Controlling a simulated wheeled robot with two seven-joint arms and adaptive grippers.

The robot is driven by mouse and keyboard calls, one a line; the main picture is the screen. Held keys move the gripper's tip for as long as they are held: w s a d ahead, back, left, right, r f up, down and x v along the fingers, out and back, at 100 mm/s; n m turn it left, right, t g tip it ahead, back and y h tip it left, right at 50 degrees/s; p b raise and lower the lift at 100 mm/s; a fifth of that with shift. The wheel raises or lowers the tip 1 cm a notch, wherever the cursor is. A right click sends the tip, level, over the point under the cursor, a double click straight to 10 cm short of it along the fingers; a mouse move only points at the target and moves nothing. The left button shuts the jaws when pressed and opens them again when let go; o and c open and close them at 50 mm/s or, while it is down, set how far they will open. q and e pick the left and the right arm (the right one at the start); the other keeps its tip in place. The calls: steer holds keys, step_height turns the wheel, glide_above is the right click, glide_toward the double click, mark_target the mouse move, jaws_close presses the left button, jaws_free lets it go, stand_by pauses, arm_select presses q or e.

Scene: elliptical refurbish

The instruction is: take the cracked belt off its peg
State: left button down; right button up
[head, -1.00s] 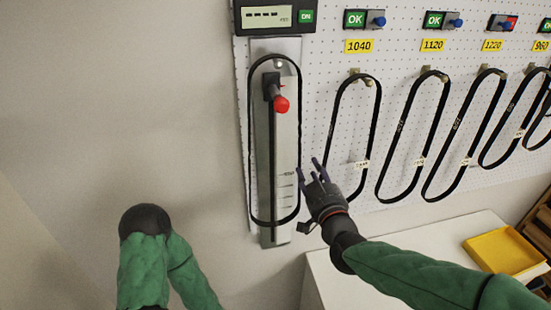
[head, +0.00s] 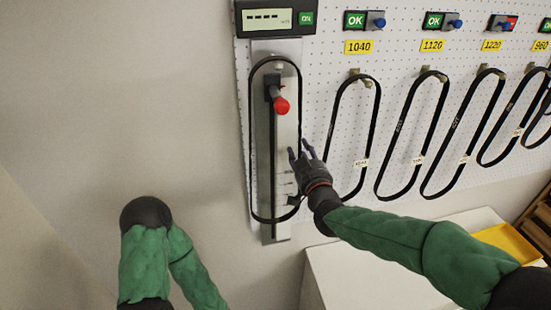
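Several black belts hang in long loops on the white pegboard. One belt (head: 251,150) hangs around the grey measuring gauge with its red knob (head: 281,106). Others hang on pegs under yellow labels: the 1040 belt (head: 332,130), the 1120 belt (head: 407,118) and the 1220 belt (head: 462,125). Cracks are too small to make out on any of them. My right gripper (head: 300,150) is open and empty, its fingers pointing up in front of the gauge's lower right side, by the right strand of the gauge belt; I cannot tell whether it touches. My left gripper is out of view.
The 1040 (head: 354,19) and 1120 (head: 434,20) boxes show green OK; the 1220 box (head: 501,22) has a red part. A display (head: 265,17) tops the gauge. A white surface (head: 335,275) and yellow tray (head: 500,240) are below right. The left wall is bare.

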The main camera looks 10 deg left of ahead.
jaws_close()
steer(key=shift+r, duration=0.55)
step_height(320, 180, up, 2)
steer(key=shift+r, duration=0.2)
steer(key=s+r, duration=0.4)
steer(key=r, duration=0.1)
steer(key=shift+s+a, duration=0.15)
steer(key=shift+a, duration=0.05)
steer(key=s+r+p, duration=0.2)
steer(key=s+r, duration=0.2)
steer(key=s, duration=0.5)
steer(key=shift+s+a+r, duration=0.2)
steer(key=shift+s+r, duration=0.05)
steer(key=shift+s, duration=0.1)
